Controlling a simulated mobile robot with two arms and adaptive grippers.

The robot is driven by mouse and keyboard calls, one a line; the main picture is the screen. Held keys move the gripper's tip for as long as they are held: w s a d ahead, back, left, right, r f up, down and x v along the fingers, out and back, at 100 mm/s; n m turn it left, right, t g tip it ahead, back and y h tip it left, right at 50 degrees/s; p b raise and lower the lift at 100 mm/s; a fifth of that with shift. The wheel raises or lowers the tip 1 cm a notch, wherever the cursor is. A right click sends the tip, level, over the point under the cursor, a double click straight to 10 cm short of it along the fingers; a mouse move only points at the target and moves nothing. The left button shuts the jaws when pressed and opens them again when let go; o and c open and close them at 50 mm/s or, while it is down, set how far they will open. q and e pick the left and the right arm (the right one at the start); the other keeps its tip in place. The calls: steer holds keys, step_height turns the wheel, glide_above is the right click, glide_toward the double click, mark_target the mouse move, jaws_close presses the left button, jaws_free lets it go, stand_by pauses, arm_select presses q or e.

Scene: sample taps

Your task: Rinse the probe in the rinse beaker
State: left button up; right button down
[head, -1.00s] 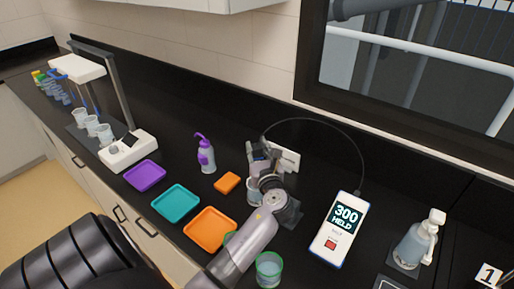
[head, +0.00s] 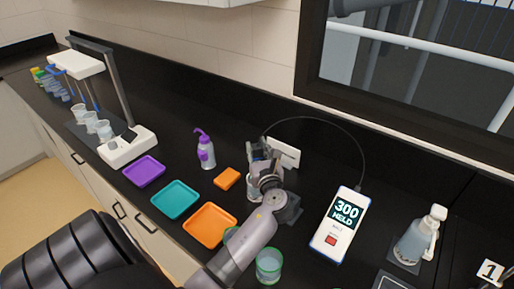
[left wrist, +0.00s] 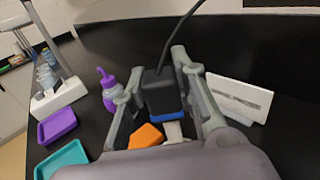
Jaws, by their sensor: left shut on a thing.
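My left gripper (head: 262,161) is shut on the probe (left wrist: 159,92), a dark block with a blue band and a cable rising from its top. The probe is upright between the fingers in the left wrist view. In the head view a clear beaker (head: 252,188) stands right below the gripper; the gripper and arm partly cover it. I cannot tell whether the probe's tip is inside it. Two green-rimmed beakers stand nearer, one (head: 268,266) in plain view and one partly behind my arm. I cannot read which beaker is for rinsing. My right gripper is not in view.
The meter (head: 338,228) reads 300 HELD, with its cable looping toward the probe. A white sign (head: 284,153) stands behind the gripper. Orange (head: 210,226), teal (head: 176,200) and purple (head: 144,172) trays, a purple-topped wash bottle (head: 206,152) and a pump bottle (head: 420,238) are around.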

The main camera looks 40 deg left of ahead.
arm_select(q)
steer(key=shift+f+b, duration=1.9)
steer(key=shift+f, duration=1.3)
steer(key=shift+w, duration=0.15)
steer(key=shift+w, duration=0.25)
steer(key=shift+s+a+r+p, duration=0.1)
steer(key=shift+s+a+p, duration=0.05)
steer(key=shift+p, duration=0.2)
steer(key=shift+s+a, duration=0.2)
steer(key=shift+s, duration=0.1)
steer(key=shift+s+d+p, duration=0.1)
steer(key=shift+p, duration=0.2)
steer(key=shift+s+d, duration=0.25)
steer(key=shift+d, duration=0.1)
